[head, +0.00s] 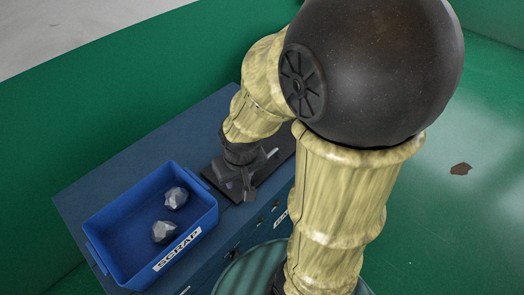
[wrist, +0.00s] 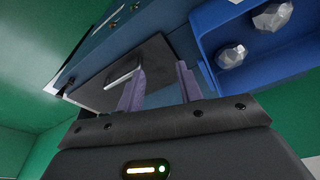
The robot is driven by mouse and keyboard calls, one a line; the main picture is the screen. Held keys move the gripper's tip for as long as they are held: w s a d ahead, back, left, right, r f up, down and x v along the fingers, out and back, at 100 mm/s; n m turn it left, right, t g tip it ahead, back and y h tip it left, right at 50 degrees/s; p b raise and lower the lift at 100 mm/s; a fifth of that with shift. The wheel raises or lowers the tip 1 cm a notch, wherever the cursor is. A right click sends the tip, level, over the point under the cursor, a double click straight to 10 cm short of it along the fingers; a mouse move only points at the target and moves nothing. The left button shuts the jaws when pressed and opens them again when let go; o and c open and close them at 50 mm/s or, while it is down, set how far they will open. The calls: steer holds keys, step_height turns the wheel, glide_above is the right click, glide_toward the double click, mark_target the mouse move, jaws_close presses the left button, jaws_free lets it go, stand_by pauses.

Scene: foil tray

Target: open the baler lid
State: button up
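A flat dark panel, which looks like the baler lid (wrist: 153,52), lies level on the blue cabinet in the wrist view. A pale bar handle (wrist: 122,73) is on it. In the head view the dark panel (head: 214,175) is partly hidden by my arm. My gripper (wrist: 160,67) is open, its two fingers apart with nothing seen between them. In the wrist view the left finger overlaps the panel close to the handle; I cannot tell whether they touch. In the head view my gripper (head: 246,188) is over the panel's front part.
A blue bin labelled SCRAP (head: 178,249) stands left of the panel on the blue cabinet (head: 110,180), holding two crumpled foil lumps (head: 170,215). Green walls surround the cabinet. A brown patch (head: 461,169) lies on the green floor at right.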

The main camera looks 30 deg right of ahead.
steer(key=shift+s, duration=0.15)
steer(key=w+d+r+m+p, duration=0.1)
steer(key=w+d+r+m, duration=0.1)
steer(key=w+d+m, duration=0.2)
steer(key=w+d+r+m+p, duration=0.1)
steer(key=w+d+m, duration=0.3)
steer(key=d+m, duration=0.6)
steer(key=shift+w+d+r+g+y, duration=0.3)
steer(key=shift+w+d+r+y, duration=0.1)
steer(key=shift+d+r, duration=0.2)
steer(key=shift+f, duration=0.15)
steer(key=w+f, duration=0.1)
steer(key=f, duration=0.4)
steer(key=w+f, duration=0.1)
steer(key=f, duration=0.5)
steer(key=w+a+f+p, duration=0.1)
steer(key=f, duration=0.5)
steer(key=shift+w+a, duration=0.1)
steer(key=shift+w, duration=0.05)
